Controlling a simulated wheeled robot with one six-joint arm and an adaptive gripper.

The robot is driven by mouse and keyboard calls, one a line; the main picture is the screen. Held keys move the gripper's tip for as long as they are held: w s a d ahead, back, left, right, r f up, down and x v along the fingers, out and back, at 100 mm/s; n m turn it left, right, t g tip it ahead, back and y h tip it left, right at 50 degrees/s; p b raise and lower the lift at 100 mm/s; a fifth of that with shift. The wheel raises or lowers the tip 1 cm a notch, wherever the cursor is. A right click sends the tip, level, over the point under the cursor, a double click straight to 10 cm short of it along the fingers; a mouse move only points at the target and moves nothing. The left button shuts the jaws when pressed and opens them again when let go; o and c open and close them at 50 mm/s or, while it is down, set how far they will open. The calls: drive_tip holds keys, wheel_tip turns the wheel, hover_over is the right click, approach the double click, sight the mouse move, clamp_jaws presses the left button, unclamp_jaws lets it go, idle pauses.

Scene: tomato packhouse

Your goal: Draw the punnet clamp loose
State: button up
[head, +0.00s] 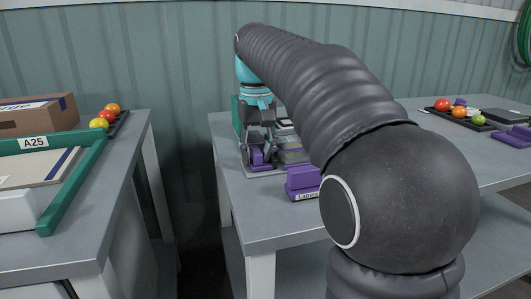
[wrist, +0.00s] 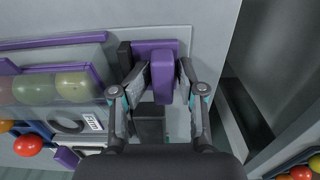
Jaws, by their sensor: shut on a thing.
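The punnet clamp, a purple block (wrist: 163,72) with a cross plate behind it, sits between the fingers of my gripper (wrist: 163,82) in the wrist view. My gripper is shut on it, one finger against each side. In the head view, my gripper (head: 258,148) points down at the purple clamp (head: 257,157) near the left edge of the middle table. A clear-lidded punnet (wrist: 60,88) with green and yellowish tomatoes lies just left of the clamp in the wrist view. My fingers partly hide the clamp in the head view.
A purple label holder (head: 303,182) stands on the middle table (head: 262,216), right of my gripper. A gap separates this table from the left bench, which bears a green-edged tray (head: 75,180), a cardboard box (head: 38,115) and tomatoes. A black tomato tray (head: 467,119) lies at right.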

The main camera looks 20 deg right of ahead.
drive_tip(key=shift+a+f, duration=0.3)
drive_tip(key=shift+a, duration=0.1)
drive_tip(key=o, duration=0.8)
drive_tip(key=shift+r, duration=0.1)
drive_tip(key=shift+r, duration=0.15)
drive_tip(key=shift+a+p, duration=0.3)
drive_tip(key=shift+p, duration=0.15)
idle(0.4)
drive_tip(key=shift+r+p, duration=1.3)
drive_tip(key=shift+p, duration=0.05)
drive_tip(key=shift+r+p, duration=0.35)
drive_tip(key=shift+r, duration=0.6)
